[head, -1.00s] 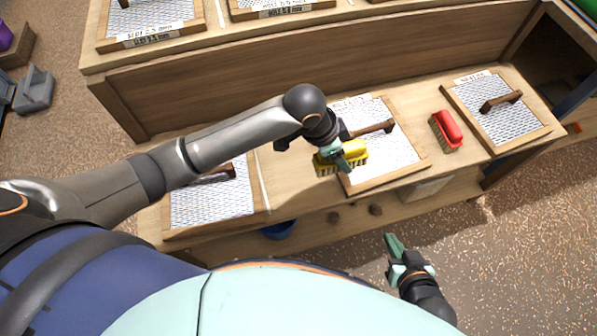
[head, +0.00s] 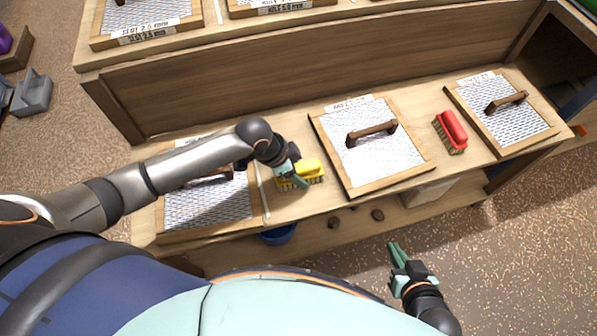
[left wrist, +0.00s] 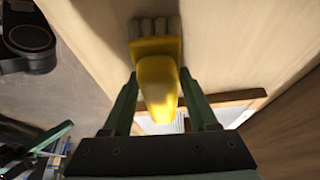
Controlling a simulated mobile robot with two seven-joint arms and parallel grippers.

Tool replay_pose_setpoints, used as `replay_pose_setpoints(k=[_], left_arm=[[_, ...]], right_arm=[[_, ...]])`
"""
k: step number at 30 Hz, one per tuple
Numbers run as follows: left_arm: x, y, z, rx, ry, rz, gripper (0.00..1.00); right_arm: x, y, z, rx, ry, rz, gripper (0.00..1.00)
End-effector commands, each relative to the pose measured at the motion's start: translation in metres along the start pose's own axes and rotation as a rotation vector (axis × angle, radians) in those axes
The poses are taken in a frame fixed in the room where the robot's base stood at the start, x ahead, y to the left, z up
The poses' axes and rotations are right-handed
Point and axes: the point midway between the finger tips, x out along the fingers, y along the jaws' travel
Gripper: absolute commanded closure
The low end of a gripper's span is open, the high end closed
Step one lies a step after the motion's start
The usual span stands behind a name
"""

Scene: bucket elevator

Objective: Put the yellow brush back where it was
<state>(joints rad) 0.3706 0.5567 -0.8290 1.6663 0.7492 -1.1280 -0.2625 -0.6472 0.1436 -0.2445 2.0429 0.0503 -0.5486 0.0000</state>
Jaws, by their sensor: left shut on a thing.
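The yellow brush (head: 312,171) has a yellow back and pale bristles. In the head view it is at the bench surface between the left screen (head: 205,203) and the middle screen (head: 372,145). My left gripper (head: 297,176) is shut on it and hides part of it. In the left wrist view the brush (left wrist: 157,85) sits between the two green fingers (left wrist: 160,100). I cannot tell whether its bristles touch the wood. My right gripper (head: 396,257) is in front of the bench, over the floor, away from the brush; its jaw gap is unclear.
A red brush (head: 451,131) lies between the middle screen and the right screen (head: 503,107). A thin pale stick (head: 262,190) lies left of the yellow brush. A blue bucket (head: 278,234) is below the bench front. A raised shelf stands behind.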

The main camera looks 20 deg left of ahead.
Motion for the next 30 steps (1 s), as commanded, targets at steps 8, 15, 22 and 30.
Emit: replay_pose_setpoints(k=[8,15,22,30], left_arm=[[0.001,0.0,0.0,0.0,0.001,0.0,1.0],[0.002,0.0,0.001,0.0,0.0,0.0,0.18],[0.002,0.0,0.001,0.0,0.0,0.0,0.11],[-0.018,-0.001,-0.001,0.0,0.001,-0.003,0.11]], right_arm=[[-0.001,0.001,-0.001,-0.001,0.002,0.001,1.0],[-0.001,0.001,-0.001,-0.002,0.001,0.002,1.0],[-0.001,0.002,-0.001,-0.005,0.001,0.002,1.0],[-0.006,0.001,-0.006,-0.004,0.001,0.002,1.0]])
